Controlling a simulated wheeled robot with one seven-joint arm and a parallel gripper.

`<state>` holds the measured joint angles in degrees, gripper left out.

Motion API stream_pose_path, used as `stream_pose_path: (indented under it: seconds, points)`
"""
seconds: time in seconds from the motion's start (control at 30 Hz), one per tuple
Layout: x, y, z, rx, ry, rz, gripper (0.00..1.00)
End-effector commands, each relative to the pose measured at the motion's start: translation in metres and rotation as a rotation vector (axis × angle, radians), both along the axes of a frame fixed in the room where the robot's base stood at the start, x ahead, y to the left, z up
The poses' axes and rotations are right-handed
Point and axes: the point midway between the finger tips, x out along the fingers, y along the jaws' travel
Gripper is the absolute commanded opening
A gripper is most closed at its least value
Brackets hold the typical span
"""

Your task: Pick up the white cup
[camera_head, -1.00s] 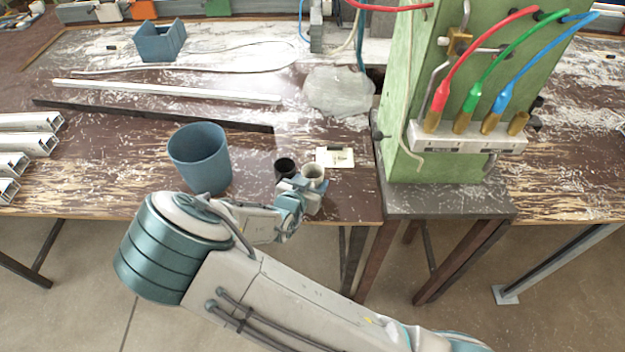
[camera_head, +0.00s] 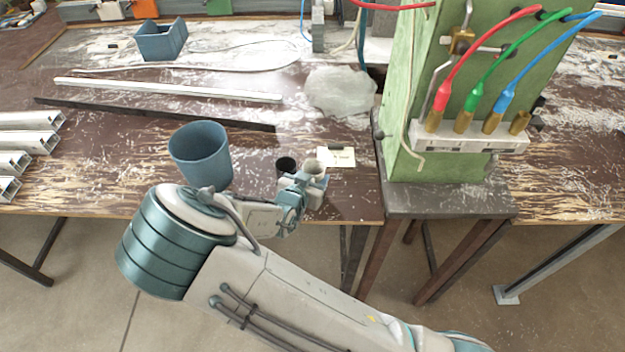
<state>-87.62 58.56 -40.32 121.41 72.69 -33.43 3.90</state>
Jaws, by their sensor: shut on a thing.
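The white cup (camera_head: 315,168) is near the front edge of the bench, at the middle of the head view. My gripper (camera_head: 312,181) is shut on it from the front left. The gripper's fingers hide part of the cup's side. Only its rim and upper part show clearly. I cannot tell whether its base is clear of the bench top. A black cup (camera_head: 286,164) stands just to the left, close to my gripper and partly hidden by it.
A large blue bin (camera_head: 201,155) stands left of my gripper. A white card (camera_head: 336,157) lies behind the white cup. A green machine column (camera_head: 398,110) with coloured hoses rises to the right. Metal profiles (camera_head: 25,140) lie at the far left.

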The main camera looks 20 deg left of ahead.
Motion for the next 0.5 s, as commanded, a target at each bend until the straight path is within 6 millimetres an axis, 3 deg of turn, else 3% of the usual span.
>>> stream_pose_path:
  seconds: [0.23, 0.5]
  points:
    - [0.000, 0.000, 0.031, 0.005, 0.000, 0.000, 0.21]
    - [-0.027, -0.041, 0.057, 0.003, 0.003, -0.001, 0.21]
